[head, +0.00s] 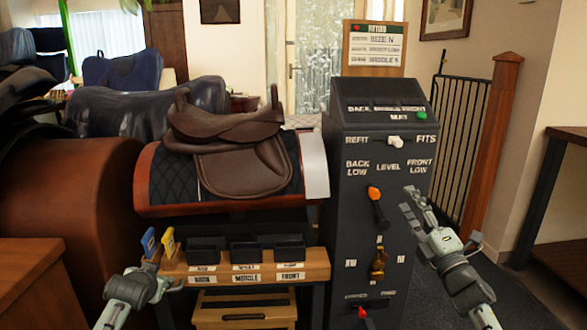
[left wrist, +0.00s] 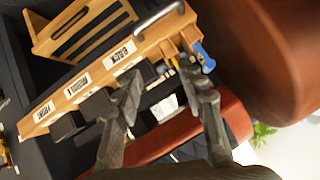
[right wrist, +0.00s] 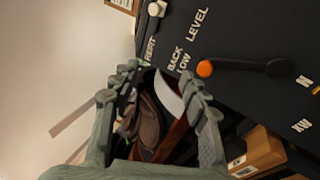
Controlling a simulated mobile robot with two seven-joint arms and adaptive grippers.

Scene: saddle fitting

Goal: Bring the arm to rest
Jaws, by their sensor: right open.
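My right gripper (head: 412,208) is open and empty, in front of the right side of the dark control console (head: 350,235). The right wrist view shows its two fingers (right wrist: 165,85) spread apart with nothing between them. The orange-ended lever (head: 376,205) on the console is left of this gripper, apart from it; it also shows in the right wrist view (right wrist: 205,68). My left gripper (head: 165,284) is low at the left, near the left end of the wooden shelf (head: 240,270). In the left wrist view its fingers (left wrist: 165,90) are apart and hold nothing.
A brown saddle (head: 235,150) sits on the padded stand behind the shelf. Small black bins (head: 245,252) and blue and yellow tags (head: 168,243) are on the shelf. The console has a white knob (head: 395,142) and a brass knob (head: 379,262). A black gate (head: 458,140) stands behind right.

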